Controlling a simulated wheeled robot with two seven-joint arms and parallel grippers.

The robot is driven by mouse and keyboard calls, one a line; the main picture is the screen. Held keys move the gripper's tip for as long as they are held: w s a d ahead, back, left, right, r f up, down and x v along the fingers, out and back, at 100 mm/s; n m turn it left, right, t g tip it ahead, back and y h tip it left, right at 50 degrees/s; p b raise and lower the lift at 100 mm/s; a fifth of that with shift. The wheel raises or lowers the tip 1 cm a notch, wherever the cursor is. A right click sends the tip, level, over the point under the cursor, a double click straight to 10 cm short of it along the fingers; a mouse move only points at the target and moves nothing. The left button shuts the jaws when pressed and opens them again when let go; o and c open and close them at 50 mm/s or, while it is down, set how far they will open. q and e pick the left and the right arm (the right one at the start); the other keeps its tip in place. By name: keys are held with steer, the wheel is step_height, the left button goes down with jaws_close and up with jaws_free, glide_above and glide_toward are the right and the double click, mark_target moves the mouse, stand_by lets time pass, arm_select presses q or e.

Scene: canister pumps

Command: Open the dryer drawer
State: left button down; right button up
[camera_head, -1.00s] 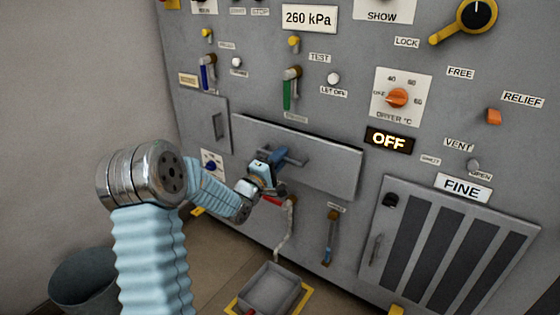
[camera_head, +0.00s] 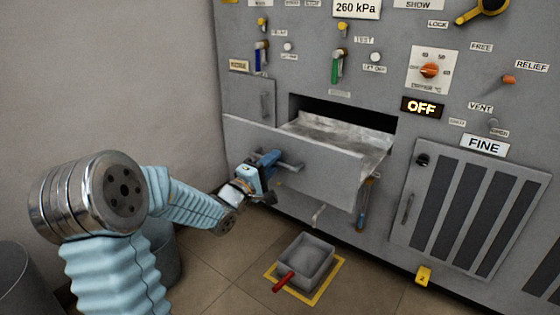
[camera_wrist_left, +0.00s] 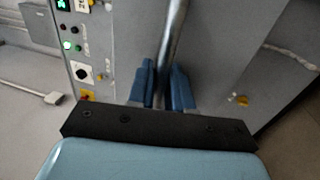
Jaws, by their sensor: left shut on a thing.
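The dryer drawer (camera_head: 235,137) is a wide grey drawer in the panel, pulled out so that its pale, dusty-looking inside (camera_head: 340,138) shows behind the front. A dark gap shows above it in the panel. My left gripper (camera_head: 268,165) is at the drawer's front, shut on the bar handle (camera_head: 290,166). In the left wrist view the blue fingers (camera_wrist_left: 163,88) sit on both sides of the metal handle bar (camera_wrist_left: 173,38). My right gripper is not in view.
A grey tray (camera_head: 304,262) with a red handle (camera_head: 283,282) stands on a yellow-marked floor square below the drawer. A slatted door (camera_head: 465,215) is shut at the right. A dark bin (camera_head: 165,258) stands behind my left arm. An orange dial (camera_head: 429,70) sits above an OFF display (camera_head: 423,107).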

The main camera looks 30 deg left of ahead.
arm_select(q)
steer(key=shift+r+v, duration=0.1)
steer(key=shift+v, duration=0.5)
steer(key=shift+r+v, duration=0.15)
steer(key=shift+v, duration=0.45)
steer(key=c, duration=1.2)
jaws_free()
steer(key=v, duration=1.3)
steer(key=shift+s+a+f, duration=0.15)
steer(key=shift+s, duration=0.2)
